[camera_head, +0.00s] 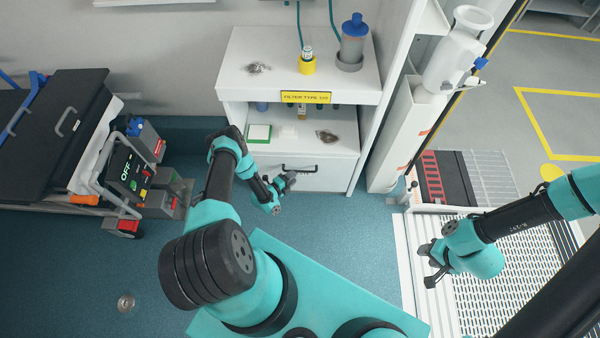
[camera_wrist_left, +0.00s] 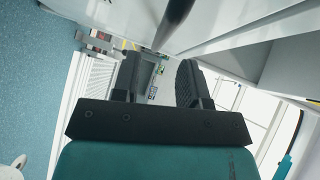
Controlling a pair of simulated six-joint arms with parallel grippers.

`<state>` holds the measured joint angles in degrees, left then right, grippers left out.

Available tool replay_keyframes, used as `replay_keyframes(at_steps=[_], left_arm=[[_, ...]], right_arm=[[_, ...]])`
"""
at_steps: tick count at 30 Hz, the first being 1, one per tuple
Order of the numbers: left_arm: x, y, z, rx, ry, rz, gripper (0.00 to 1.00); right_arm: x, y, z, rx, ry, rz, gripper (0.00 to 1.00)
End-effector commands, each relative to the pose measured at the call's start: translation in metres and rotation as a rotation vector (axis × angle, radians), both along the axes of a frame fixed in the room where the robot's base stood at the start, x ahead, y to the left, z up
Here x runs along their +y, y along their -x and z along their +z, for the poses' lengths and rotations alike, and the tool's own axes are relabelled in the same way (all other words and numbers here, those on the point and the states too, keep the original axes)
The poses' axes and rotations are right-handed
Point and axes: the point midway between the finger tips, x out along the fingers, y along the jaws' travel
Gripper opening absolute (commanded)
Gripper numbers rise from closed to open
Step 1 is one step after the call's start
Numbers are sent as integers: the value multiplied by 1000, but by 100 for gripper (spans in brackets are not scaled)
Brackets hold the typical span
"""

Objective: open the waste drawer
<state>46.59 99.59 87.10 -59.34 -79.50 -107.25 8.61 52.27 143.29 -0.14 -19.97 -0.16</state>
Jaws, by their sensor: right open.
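The drawer (camera_head: 312,181) is the white front at the bottom of the white cabinet, with a black bar handle (camera_head: 299,169) on it. It looks closed in the head view. My left gripper (camera_head: 287,183) is just in front of the drawer, a little below and left of the handle. In the left wrist view its two fingers (camera_wrist_left: 160,82) stand apart with nothing between them. A dark bar (camera_wrist_left: 175,18) crosses the top of that view, apart from the fingertips; I cannot tell whether it is the handle. My right gripper (camera_head: 432,264) is open and empty, over the ramp.
A wheeled stretcher (camera_head: 60,115) stands at the left. A white column (camera_head: 400,140) stands right of the cabinet. The blue floor before the drawer is clear.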

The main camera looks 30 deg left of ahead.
Motion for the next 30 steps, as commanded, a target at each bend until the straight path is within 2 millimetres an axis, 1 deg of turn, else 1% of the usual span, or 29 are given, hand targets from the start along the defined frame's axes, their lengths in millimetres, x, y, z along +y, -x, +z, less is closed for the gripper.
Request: replay_keyframes(at_steps=[1, 3, 9, 14, 22, 30], left_arm=[[-4, -9, -1, -2, -3, -3, 40], [-7, -20, -3, -2, -2, -3, 40], [-14, -44, -7, -2, -1, -2, 40], [-16, -52, -8, -1, -2, 0, 40], [-16, -52, -8, 1, -1, 0, 40], [-16, -52, -8, 0, -1, 0, 14]], right_arm=[[0, 0, 0, 0, 0, 0, 43], [0, 0, 0, 0, 0, 0, 43], [0, 0, 0, 0, 0, 0, 43], [0, 0, 0, 0, 0, 0, 43], [0, 0, 0, 0, 0, 0, 43], [0, 0, 0, 0, 0, 0, 43]])
